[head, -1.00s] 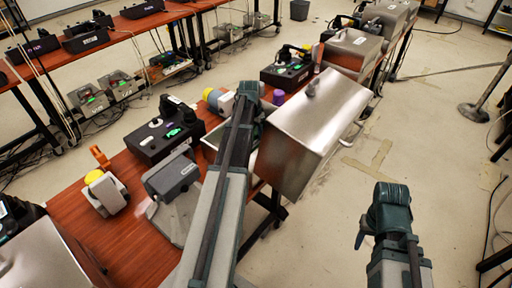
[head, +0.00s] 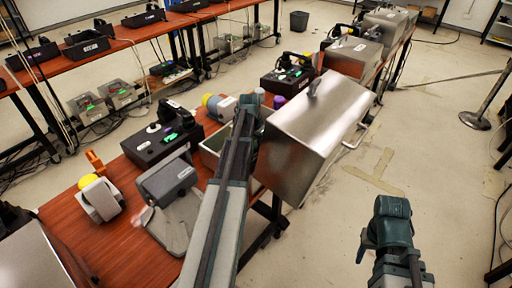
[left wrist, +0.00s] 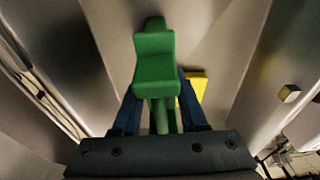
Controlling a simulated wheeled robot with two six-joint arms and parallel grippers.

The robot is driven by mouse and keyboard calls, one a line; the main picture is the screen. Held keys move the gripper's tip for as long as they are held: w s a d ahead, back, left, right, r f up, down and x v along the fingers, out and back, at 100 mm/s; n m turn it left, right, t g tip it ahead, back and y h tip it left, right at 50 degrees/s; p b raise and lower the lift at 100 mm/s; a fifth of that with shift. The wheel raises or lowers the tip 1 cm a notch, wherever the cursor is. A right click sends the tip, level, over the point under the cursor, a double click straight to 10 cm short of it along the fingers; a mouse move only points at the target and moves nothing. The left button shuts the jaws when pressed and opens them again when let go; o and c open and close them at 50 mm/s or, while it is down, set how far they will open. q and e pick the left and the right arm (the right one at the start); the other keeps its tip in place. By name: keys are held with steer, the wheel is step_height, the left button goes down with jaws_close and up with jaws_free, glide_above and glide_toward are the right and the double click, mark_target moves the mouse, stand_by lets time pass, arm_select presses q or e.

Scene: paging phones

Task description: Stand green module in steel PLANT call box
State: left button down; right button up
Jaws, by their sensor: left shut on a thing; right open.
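My left gripper (left wrist: 158,112) is shut on the green module (left wrist: 154,58), which stands out beyond the two blue fingers in the left wrist view. Grey metal walls surround it there, and a yellow patch (left wrist: 193,90) shows behind the right finger. In the head view my left arm reaches to the left side of a large steel box (head: 310,118) at the table's right edge. The fingers and the green module are hidden there. I cannot read a PLANT label. My right gripper (head: 368,243) is open and empty over the floor at the lower right.
A black unit with green lights (head: 163,134), a grey phone-like unit (head: 168,178) and a white unit with a yellow dome (head: 98,197) stand on the red-brown table (head: 128,238). More steel boxes (head: 352,56) stand farther back. The floor on the right is mostly clear.

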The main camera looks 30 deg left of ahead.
arm_select(q)
steer(key=shift+c, duration=2.2)
jaws_free()
steer(key=shift+r, duration=0.15)
steer(key=r+p, duration=0.4)
steer(key=s+r+p, duration=0.1)
steer(key=r+p, duration=0.7)
steer(key=shift+s, duration=0.4)
